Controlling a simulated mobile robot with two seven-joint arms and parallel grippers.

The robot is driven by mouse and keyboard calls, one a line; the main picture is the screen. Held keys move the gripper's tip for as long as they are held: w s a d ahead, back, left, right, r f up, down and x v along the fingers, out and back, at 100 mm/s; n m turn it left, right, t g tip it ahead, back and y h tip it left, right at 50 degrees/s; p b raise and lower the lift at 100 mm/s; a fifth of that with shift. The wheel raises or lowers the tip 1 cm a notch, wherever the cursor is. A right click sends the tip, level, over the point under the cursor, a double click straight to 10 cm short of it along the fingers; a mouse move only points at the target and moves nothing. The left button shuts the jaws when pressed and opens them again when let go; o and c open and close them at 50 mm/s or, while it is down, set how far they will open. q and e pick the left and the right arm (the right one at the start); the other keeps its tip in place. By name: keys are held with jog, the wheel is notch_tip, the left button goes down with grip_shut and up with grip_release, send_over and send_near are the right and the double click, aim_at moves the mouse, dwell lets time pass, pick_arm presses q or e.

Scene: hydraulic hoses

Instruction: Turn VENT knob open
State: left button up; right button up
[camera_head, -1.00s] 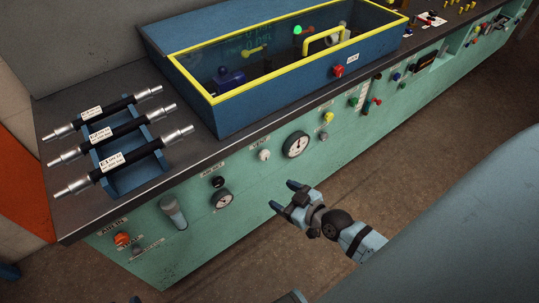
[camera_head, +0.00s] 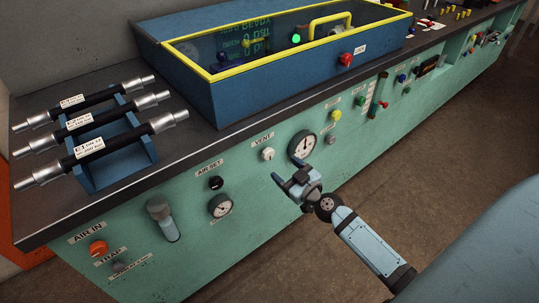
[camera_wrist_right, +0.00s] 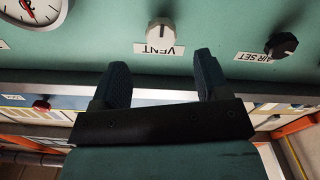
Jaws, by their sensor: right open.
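The white VENT knob (camera_head: 267,154) sits on the green front panel, below its VENT label (camera_head: 263,138). In the right wrist view the knob (camera_wrist_right: 161,32) shows at the top, with its label upside down beneath it. My right gripper (camera_head: 285,184) is open and empty, in front of the panel, just below and right of the knob in the head view. In the right wrist view its two fingers (camera_wrist_right: 160,80) are spread apart, with the knob beyond them and between their lines. The fingers do not touch the knob. My left gripper is not in view.
A pressure gauge (camera_head: 302,145) is right of the knob. The black AIR SET knob (camera_head: 216,183) and a smaller gauge (camera_head: 220,205) are left of it. The bench edge (camera_head: 190,158) runs above. A rack of hoses (camera_head: 110,150) stands on the bench. The floor before the panel is clear.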

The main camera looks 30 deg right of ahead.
aim_at(270, 157)
jog(key=w, duration=0.6)
jog(key=shift+w+a+p, duration=0.25)
jog(key=shift+a+p, duration=0.05)
jog(key=shift+p, duration=0.1)
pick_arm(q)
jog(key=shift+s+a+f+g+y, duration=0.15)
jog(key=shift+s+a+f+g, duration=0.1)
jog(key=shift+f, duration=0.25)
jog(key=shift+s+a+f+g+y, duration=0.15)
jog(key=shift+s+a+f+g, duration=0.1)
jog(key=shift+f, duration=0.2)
pick_arm(e)
jog(key=shift+w, duration=0.7)
jog(key=shift+c, duration=0.5)
jog(key=c, duration=0.8)
jog(key=shift+c, duration=0.2)
